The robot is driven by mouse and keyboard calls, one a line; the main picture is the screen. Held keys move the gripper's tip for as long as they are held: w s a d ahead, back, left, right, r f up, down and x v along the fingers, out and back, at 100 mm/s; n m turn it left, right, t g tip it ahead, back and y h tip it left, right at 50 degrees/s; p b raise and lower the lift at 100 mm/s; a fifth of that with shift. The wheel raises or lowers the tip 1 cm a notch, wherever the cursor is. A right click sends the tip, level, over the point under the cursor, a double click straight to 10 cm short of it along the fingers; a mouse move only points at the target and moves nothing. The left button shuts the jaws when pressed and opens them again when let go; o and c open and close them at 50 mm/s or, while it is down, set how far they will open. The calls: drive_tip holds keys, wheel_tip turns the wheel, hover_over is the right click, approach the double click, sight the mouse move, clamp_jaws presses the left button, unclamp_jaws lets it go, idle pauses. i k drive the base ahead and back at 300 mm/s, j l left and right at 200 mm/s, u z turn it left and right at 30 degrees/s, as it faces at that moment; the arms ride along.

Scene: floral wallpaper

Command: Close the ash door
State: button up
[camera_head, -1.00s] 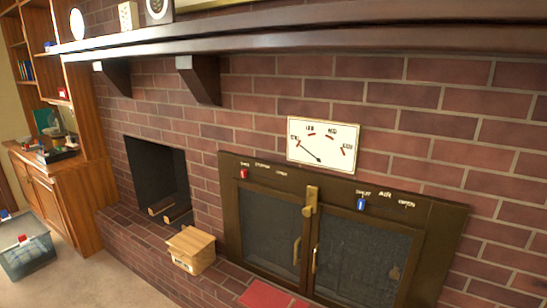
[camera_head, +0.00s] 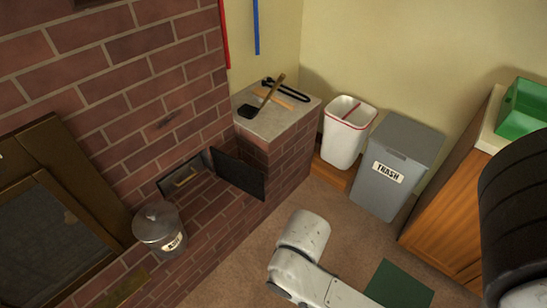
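The ash door (camera_head: 239,174) is a small dark panel low in the brick wall. It stands open, swung out to the right of its opening (camera_head: 183,177). Something yellowish shows inside the opening. Pale links of my arm show at the bottom centre, in front of and below the door, apart from it in the picture. My gripper cannot be seen in this view.
A lidded metal ash can (camera_head: 160,229) stands left of the opening. A brick ledge (camera_head: 272,118) with tools is behind the door. A white bin (camera_head: 346,132) and grey trash bin (camera_head: 397,168) stand right.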

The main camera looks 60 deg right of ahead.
sight(248, 179)
drive_tip(key=i+l+z, duration=0.1)
drive_tip(key=z, duration=0.3)
drive_tip(key=i+l+z, duration=0.1)
drive_tip(key=z, duration=0.3)
drive_tip(key=i+l+z, duration=0.15)
drive_tip(key=z, duration=0.25)
drive_tip(key=i+z, duration=0.1)
drive_tip(key=z, duration=0.3)
drive_tip(key=i, duration=0.25)
drive_tip(key=l+z, duration=0.05)
